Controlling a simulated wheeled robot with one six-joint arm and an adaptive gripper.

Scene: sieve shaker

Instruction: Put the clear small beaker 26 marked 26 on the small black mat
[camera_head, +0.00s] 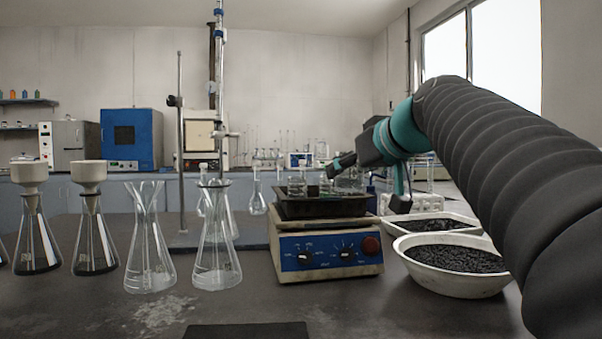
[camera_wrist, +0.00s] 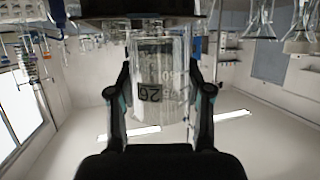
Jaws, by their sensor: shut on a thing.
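The clear small beaker 26 (camera_wrist: 160,62) is between my gripper's fingers in the wrist view, its dark 26 label facing the camera. My gripper (camera_wrist: 161,85) is shut on it. In the head view my gripper (camera_head: 345,165) is over the right part of the black tray on the blue shaker. The held beaker shows there only faintly as clear glass (camera_head: 349,181), and I cannot tell whether its base is clear of the tray. The small black mat (camera_head: 247,331) lies on the bench at the front edge, partly cut off by the frame, with its visible part bare.
The blue shaker (camera_head: 325,252) carries a black tray (camera_head: 322,209) with other clear glassware. Conical flasks (camera_head: 217,250) stand to the left, two with funnels. A white bowl (camera_head: 455,287) of black granules and another tray stand right. The bench between shaker and mat is clear.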

